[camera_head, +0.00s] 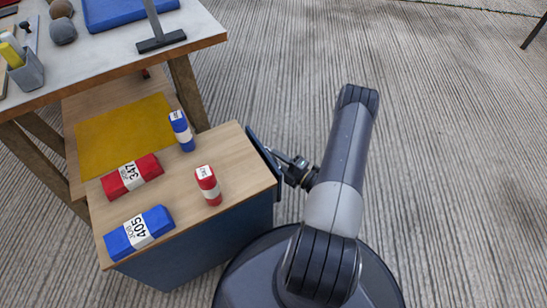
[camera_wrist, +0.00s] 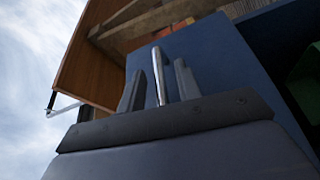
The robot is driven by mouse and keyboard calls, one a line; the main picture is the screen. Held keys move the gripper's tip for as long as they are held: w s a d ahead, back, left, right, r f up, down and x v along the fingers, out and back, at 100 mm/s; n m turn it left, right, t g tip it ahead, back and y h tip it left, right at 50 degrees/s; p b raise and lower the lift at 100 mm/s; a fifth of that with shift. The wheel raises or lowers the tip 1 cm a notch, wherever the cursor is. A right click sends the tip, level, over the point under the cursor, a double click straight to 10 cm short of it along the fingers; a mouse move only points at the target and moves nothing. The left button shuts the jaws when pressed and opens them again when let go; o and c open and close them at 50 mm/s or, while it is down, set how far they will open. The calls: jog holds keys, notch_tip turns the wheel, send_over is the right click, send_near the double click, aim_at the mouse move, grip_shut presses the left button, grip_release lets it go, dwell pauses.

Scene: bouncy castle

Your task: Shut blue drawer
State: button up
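The blue drawer front (camera_head: 264,153) shows edge-on at the right side of a blue cabinet (camera_head: 215,238) with a wooden top. It stands slightly out from the cabinet. My gripper (camera_head: 283,158) is at its outer face, small and partly hidden in the head view. In the wrist view the blue panel (camera_wrist: 215,62) lies ahead. A metallic bar handle (camera_wrist: 158,72) stands between the two fingers of my gripper (camera_wrist: 159,88), with narrow gaps on both sides. The fingers look apart, not clamped on it. The drawer's inside is hidden in the head view.
Red and blue labelled boxes, including a blue one (camera_head: 139,233) and a red one (camera_head: 132,177), rest on the cabinet top. A workbench (camera_head: 110,50) with tools stands behind at the upper left. The floor (camera_head: 440,120) to the right is clear.

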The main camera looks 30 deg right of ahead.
jog(key=shift+x, duration=0.9)
grip_shut()
